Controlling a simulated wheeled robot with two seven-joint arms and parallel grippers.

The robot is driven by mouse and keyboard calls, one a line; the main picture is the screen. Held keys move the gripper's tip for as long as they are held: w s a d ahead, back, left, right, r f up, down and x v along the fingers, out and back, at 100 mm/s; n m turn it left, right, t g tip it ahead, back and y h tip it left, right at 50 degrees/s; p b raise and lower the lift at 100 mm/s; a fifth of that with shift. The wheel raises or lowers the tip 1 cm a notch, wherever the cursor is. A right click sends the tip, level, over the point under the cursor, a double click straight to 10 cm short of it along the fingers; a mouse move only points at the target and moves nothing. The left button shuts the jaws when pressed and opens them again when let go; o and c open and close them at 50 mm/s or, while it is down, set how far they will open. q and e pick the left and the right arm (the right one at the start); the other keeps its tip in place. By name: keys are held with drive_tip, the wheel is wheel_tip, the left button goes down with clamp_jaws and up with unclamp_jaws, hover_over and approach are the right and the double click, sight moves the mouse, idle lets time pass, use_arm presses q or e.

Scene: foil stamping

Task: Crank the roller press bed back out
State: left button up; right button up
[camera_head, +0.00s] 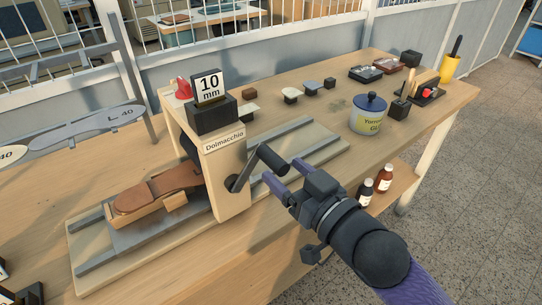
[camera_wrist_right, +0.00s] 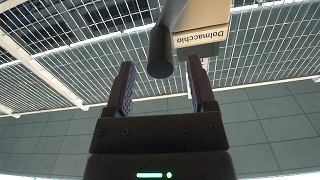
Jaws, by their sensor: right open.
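The roller press (camera_head: 222,165) stands on the wooden table, with a "Dolmacchio" label and a "10 mm" sign on top. Its bed (camera_head: 125,241) shows on the left side of the frame and bears a brown leather piece (camera_head: 157,189) on a wooden form. The dark crank handle (camera_head: 271,158) is on the press's near right side. My right gripper (camera_head: 284,173) is open, its fingertips close to the handle's grip. In the right wrist view the handle's end (camera_wrist_right: 160,55) shows between and beyond the two fingers (camera_wrist_right: 160,88); I cannot tell whether they touch. My left gripper is not in view.
A glue pot (camera_head: 368,114) stands to the right of the press. Several small stamps and blocks lie behind it. A yellow cup (camera_head: 450,68) is at the far right corner. Two bottles (camera_head: 374,187) stand on a lower shelf near my right arm. A metal rack (camera_head: 88,125) is at left.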

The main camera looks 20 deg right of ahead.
sight(270, 158)
drive_tip(key=x, duration=0.5)
clamp_jaws()
idle(1.4)
